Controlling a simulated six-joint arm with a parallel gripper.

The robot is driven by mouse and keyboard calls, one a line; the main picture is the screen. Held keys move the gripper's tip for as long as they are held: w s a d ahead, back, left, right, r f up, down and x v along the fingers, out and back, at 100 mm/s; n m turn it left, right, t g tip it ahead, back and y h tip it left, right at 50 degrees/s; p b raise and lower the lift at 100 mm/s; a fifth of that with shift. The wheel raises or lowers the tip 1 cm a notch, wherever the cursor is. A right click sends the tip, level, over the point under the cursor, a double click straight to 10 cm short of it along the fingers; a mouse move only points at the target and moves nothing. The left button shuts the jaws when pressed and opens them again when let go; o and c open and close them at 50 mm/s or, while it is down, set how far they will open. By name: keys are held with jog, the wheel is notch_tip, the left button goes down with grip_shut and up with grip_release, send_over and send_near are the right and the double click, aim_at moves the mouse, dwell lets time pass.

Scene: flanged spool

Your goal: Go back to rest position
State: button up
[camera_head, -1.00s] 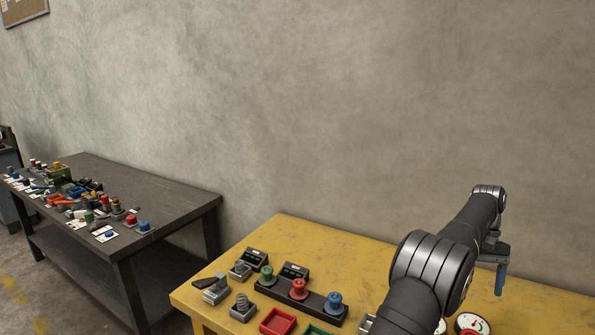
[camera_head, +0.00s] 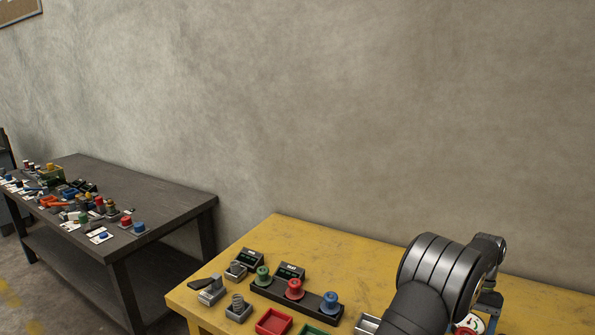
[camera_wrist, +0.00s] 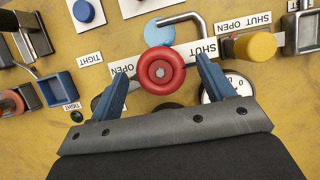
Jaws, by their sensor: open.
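My gripper (camera_wrist: 160,78) is open, its two blue fingers spread apart in the wrist view. A round red knob or spool (camera_wrist: 160,72) with a grey centre shows between the fingertips; neither finger visibly touches it, and I cannot tell the height gap. In the head view my gripper (camera_head: 489,306) is low over the right part of the yellow table (camera_head: 225,262), mostly hidden behind my arm. A green spool (camera_head: 263,276), a red spool (camera_head: 294,289) and a blue spool (camera_head: 330,302) stand upright on a black rack at the table's left part.
SHUT/OPEN labels, a gauge (camera_wrist: 226,84), a bent grey handle (camera_wrist: 188,20) and a yellow knob (camera_wrist: 256,46) surround the gripper. A red tray (camera_head: 274,322) lies before the rack. A dark table (camera_head: 150,185) with many small parts stands left.

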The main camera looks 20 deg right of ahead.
jog(key=m, duration=0.2)
jog(key=m+t+y, duration=0.1)
jog(key=m, duration=0.1)
jog(key=shift+s+d+m+t, duration=0.1)
jog(key=shift+s+m+t, duration=0.1)
jog(key=shift+m+t, duration=0.15)
jog(key=m+t, duration=0.1)
jog(key=m, duration=0.3)
jog(key=shift+s+m+t, duration=0.1)
jog(key=shift+m+t, duration=0.25)
jog(key=m+t, duration=0.1)
jog(key=m, duration=0.3)
jog(key=shift+s+m+t, duration=0.15)
jog(key=shift+m+t, duration=0.25)
jog(key=m+t+h, duration=0.1)
jog(key=m, duration=0.2)
jog(key=shift+m, duration=0.4)
dwell(1.3)
